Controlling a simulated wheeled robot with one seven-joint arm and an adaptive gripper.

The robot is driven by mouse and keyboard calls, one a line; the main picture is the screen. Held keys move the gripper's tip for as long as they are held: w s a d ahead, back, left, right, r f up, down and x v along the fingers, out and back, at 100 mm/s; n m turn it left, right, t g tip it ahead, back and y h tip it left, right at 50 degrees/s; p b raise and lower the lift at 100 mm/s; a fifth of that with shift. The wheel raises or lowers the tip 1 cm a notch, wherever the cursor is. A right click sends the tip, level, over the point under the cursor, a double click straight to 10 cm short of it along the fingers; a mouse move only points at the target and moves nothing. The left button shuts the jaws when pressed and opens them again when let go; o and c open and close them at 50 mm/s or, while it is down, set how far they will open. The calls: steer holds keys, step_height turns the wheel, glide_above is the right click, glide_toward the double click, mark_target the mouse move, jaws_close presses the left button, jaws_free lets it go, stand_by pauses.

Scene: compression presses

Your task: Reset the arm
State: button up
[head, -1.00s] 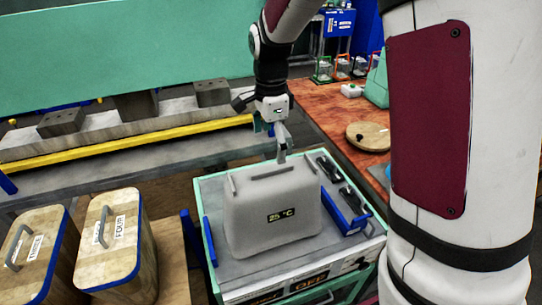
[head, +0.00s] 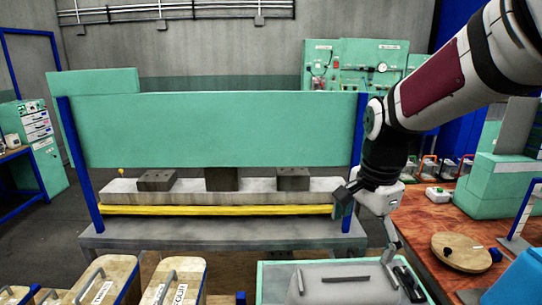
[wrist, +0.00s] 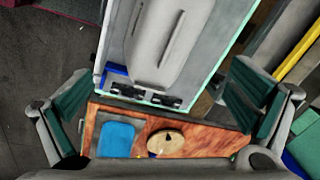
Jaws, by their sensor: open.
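My gripper (head: 368,222) hangs from my arm on the right of the head view, above the back of the green-edged cart (head: 266,282). In the wrist view its two green-padded fingers (wrist: 158,108) stand wide apart with nothing between them. The grey box (head: 345,287) with a raised handle sits on the cart below my gripper, apart from it. The head view cuts off its lower part. The box top (wrist: 165,45) also shows in the wrist view, beyond the fingertips.
A large press with a green beam (head: 215,130) and yellow bar (head: 210,210) stands behind the cart. Wooden boxes with handles (head: 172,282) are at lower left. A red-brown bench (head: 420,230) on the right holds a round wooden board (head: 462,252).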

steer(key=s+r+n+t, duration=0.2)
steer(key=s+n, duration=0.4)
steer(key=s, duration=0.2)
steer(key=s+r+n+t+b, duration=0.1)
steer(key=s+r+n+t, duration=0.1)
steer(key=s+n, duration=0.5)
steer(key=shift+s+r+n, duration=0.3)
steer(key=shift+s+r, duration=0.55)
steer(key=shift+s, duration=0.15)
